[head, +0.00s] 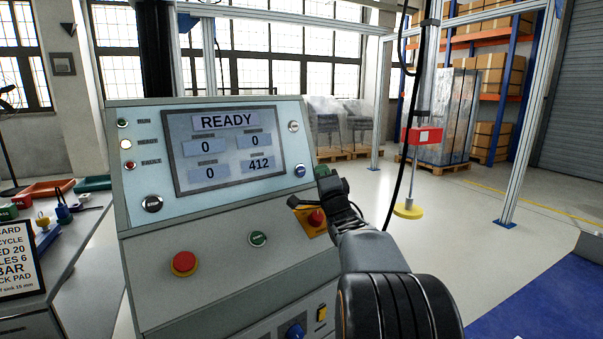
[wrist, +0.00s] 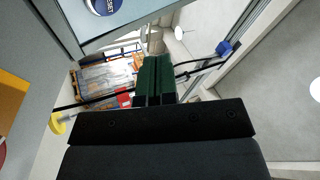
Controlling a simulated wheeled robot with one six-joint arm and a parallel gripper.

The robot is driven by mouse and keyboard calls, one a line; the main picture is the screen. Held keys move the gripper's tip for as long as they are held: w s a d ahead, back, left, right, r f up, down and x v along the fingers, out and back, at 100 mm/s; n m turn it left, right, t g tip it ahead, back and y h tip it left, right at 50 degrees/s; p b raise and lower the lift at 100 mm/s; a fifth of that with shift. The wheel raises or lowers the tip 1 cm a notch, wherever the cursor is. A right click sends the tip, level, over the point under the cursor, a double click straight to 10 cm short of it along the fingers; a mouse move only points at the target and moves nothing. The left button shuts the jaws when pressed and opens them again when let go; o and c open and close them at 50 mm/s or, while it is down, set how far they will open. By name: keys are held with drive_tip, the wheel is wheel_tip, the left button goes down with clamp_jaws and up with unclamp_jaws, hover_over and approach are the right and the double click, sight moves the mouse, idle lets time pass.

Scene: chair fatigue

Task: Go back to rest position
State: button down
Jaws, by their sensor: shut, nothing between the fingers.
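My gripper (head: 322,172) is in front of the right side of the control console, near the right edge of its sloped panel. In the wrist view its two green fingers (wrist: 154,82) lie side by side, shut with nothing between them. The console (head: 220,262) has a screen (head: 225,149) that reads READY, with the values 0, 0, 0 and 412. My arm reaches up from the lower right of the head view. A blue button marked RESET (wrist: 104,5) shows at the top of the wrist view. I cannot tell whether the fingers touch the console.
A red stop button (head: 184,263) and a green button (head: 258,239) sit on the console front. A red knob on a yellow plate (head: 316,218) is close beside my arm. A hanging cable (head: 407,140) and a test frame post (head: 530,110) stand right. A cluttered bench (head: 75,240) is left.

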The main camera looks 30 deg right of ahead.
drive_tip(key=shift+r, duration=0.1)
idle(0.7)
drive_tip(key=s+a+r+n+g+y+p, duration=0.1)
drive_tip(key=s+a+r+n+g+p, duration=0.2)
drive_tip(key=a+p, duration=0.45)
drive_tip(key=s+a+r+n+g+y+p, duration=0.1)
drive_tip(key=a+n+g+y+p, duration=0.1)
drive_tip(key=a+n+g+p, duration=0.5)
drive_tip(key=s+a+n+g+y+p, duration=0.2)
drive_tip(key=s+a+n+g+p, duration=0.2)
drive_tip(key=s, duration=0.5)
drive_tip(key=s+a+f+n+g+y+p, duration=0.1)
drive_tip(key=s+a+n+g+p, duration=0.3)
drive_tip(key=s+a+p, duration=0.5)
drive_tip(key=shift+s+f+n+g+y+p, duration=0.3)
drive_tip(key=shift+s+g+y+p, duration=0.15)
drive_tip(key=shift+p, duration=0.65)
